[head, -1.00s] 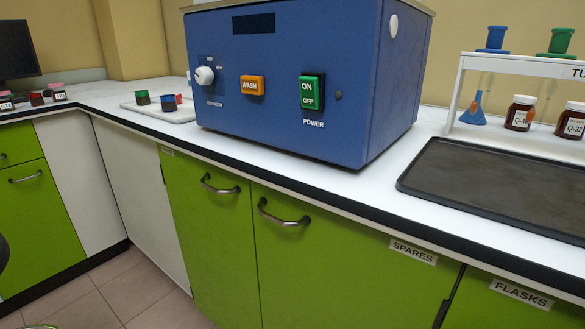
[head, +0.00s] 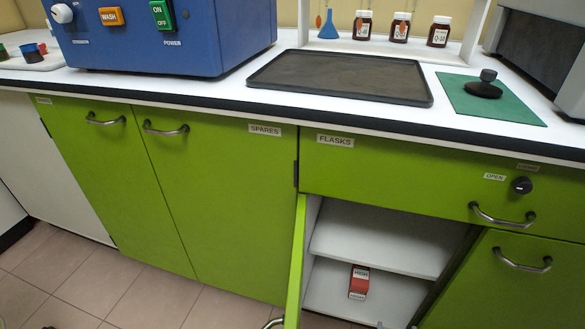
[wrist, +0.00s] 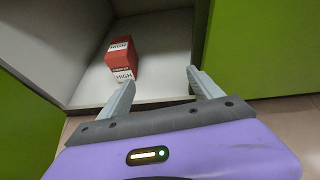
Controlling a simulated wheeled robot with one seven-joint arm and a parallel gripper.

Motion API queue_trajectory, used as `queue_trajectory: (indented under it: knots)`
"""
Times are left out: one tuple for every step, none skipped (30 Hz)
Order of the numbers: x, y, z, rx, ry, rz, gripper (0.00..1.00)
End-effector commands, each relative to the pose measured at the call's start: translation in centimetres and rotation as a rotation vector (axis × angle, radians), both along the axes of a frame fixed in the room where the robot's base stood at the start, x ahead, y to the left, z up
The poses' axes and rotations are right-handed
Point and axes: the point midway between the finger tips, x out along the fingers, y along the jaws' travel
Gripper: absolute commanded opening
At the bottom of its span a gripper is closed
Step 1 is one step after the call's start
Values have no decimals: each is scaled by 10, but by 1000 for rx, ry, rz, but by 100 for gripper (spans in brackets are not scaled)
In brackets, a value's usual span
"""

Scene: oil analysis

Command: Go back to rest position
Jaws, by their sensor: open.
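My gripper (wrist: 160,98) shows in the wrist view with its two grey fingers apart and nothing between them. It points toward the open cabinet. A red box with white "HIGH" labels (wrist: 121,58) stands on the cabinet's white bottom, beyond the left finger and apart from it. The same red box (head: 359,282) shows in the head view, below the inner shelf.
The open green cabinet door (head: 296,265) sticks out at the cabinet's left side. A drawer (head: 420,180) is closed above it. The counter carries a blue washer (head: 150,35), a dark tray (head: 340,78), a green mat (head: 515,112) and several jars. Tiled floor shows at lower left.

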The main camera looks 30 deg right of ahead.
Motion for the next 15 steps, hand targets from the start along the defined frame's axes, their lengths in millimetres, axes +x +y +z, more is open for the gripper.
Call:
queue_trajectory:
  knots:
    - [-1,0,0,-17,19,10,74]
    - [0,0,0,-30,32,19,74]
    - [0,0,0,-49,50,31,74]
    - [1,0,1,-66,64,42,74]
    - [1,0,3,-85,79,53,74]
    - [2,0,4,-110,99,67,74]
    - [4,-1,7,-137,118,83,74]
    - [5,-1,10,-163,136,97,74]
    - [8,-2,15,-203,161,117,74]
    - [10,-3,19,-236,181,133,74]
    - [12,-4,23,-269,203,149,74]
    - [14,-4,29,-318,236,174,74]
    - [15,-4,34,-356,261,191,74]
    - [15,-3,39,-401,291,213,74]
    - [16,-2,46,-460,332,241,74]
